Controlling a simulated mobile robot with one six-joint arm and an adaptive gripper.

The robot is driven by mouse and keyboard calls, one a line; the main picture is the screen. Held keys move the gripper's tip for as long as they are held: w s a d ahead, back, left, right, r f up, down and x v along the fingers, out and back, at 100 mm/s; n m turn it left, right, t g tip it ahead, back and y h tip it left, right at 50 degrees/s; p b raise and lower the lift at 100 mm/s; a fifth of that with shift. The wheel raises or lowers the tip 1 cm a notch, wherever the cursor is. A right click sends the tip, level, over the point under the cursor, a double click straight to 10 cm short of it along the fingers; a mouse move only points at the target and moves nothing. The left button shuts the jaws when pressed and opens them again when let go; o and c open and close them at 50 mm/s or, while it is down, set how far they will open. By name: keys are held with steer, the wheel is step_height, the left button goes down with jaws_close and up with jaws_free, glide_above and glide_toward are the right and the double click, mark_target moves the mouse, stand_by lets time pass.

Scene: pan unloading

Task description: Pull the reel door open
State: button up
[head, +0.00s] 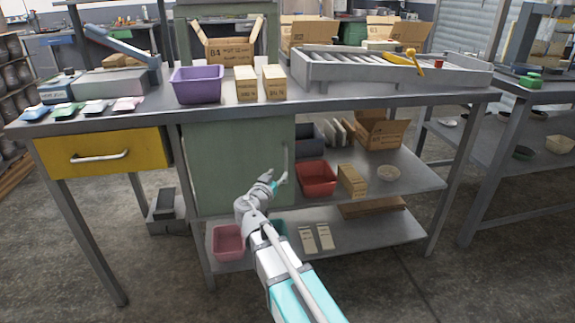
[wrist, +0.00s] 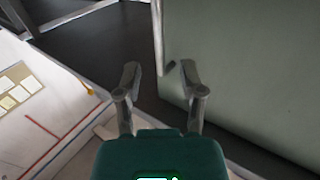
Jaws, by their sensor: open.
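The reel door (head: 238,168) is a flat grey-green panel under the bench and looks closed. Its slim vertical metal handle (head: 286,163) is near its right edge. My gripper (head: 279,179) is in front of the door's right side, close to the handle's lower part. In the wrist view my gripper (wrist: 159,70) has its two fingers spread with nothing held. The handle (wrist: 158,38) shows there beyond the fingertips, lined up with the gap between them. The door (wrist: 245,70) fills the right side of that view. Whether a finger touches the handle I cannot tell.
A red bin (head: 316,178) and small cartons stand on the shelf right of the door. A pink bin (head: 228,241) is on the lower shelf. A yellow drawer (head: 100,156) is to the left. The floor in front is clear.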

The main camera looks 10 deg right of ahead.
mark_target(286, 165)
steer(key=shift+x, duration=3.55)
jaws_close()
steer(key=shift+d, duration=0.25)
steer(key=shift+s+a, duration=0.1)
steer(key=shift+a, duration=0.2)
